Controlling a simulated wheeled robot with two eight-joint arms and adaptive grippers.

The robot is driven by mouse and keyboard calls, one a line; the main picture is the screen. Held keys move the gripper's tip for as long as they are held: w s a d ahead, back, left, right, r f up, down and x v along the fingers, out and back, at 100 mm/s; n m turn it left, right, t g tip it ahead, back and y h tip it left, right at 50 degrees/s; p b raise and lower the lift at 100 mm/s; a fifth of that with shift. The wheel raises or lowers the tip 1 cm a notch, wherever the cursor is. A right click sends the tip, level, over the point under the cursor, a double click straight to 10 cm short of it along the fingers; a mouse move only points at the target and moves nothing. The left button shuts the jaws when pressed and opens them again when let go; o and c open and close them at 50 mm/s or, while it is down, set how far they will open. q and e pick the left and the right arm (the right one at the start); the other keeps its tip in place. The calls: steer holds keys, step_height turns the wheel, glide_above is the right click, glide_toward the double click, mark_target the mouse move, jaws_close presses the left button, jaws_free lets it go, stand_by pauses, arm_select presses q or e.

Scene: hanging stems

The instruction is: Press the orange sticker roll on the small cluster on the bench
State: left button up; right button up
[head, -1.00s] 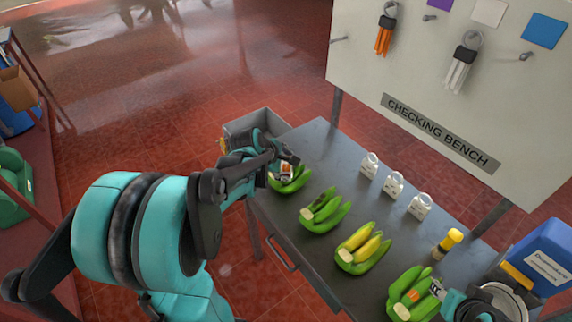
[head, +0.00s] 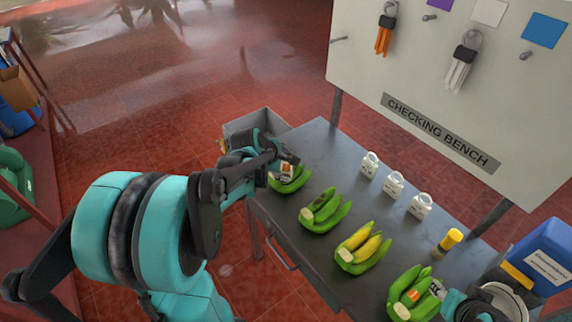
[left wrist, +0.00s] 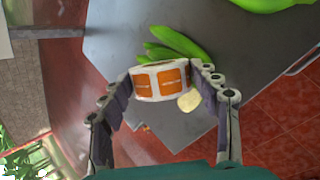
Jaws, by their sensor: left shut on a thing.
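My left gripper (head: 288,164) is shut on the orange sticker roll (head: 287,170), a white roll with orange labels. In the left wrist view the roll (left wrist: 160,80) sits between the two fingers (left wrist: 162,84). The small green cluster (head: 292,184) lies at the far left end of the bench (head: 330,148). The roll is right over or against it; I cannot tell if they touch. In the left wrist view the cluster (left wrist: 178,44) shows behind the roll, partly hidden. My right gripper (head: 440,290) is by the nearest cluster (head: 405,298), which bears an orange patch; its jaws are unclear.
A green cluster (head: 322,214) and a yellow-green one (head: 360,250) lie along the bench. A yellow-capped bottle (head: 448,241) and a blue container (head: 545,258) are at the right. A grey bin (head: 255,126) is beyond the far end.

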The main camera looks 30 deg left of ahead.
arm_select(q)
step_height(320, 180, up, 9)
steer(key=p, duration=0.7)
arm_select(e)
step_height(320, 180, up, 7)
steer(key=shift+r, duration=0.2)
arm_select(q)
steer(key=shift+s+f, duration=0.1)
arm_select(e)
steer(key=shift+f, duration=0.1)
